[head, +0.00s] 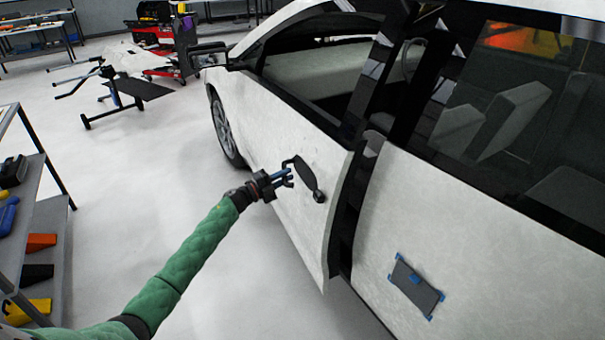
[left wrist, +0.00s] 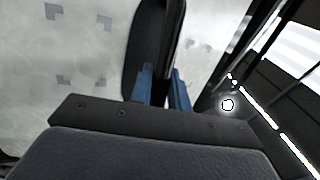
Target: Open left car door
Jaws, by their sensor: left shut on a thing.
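The white left car door (head: 270,135) is the front door of a white car. Its rear edge stands out from the body, and the dark door frame (head: 348,205) shows in the gap, so the door is ajar. The dark door handle (head: 307,176) is on its outer panel. My left gripper (head: 287,176) is shut on the handle, with its blue fingers at the handle's front side. In the left wrist view, my left gripper (left wrist: 164,88) has its blue fingers either side of the dark handle (left wrist: 145,45). My right gripper is not in view.
The rear door (head: 450,230) is closed and has a dark panel with blue tape (head: 415,288). A grey shelf cart (head: 45,220) with tools stands at the left. A dark stand (head: 115,95) and a red tool cart (head: 160,45) are further back. The floor between is clear.

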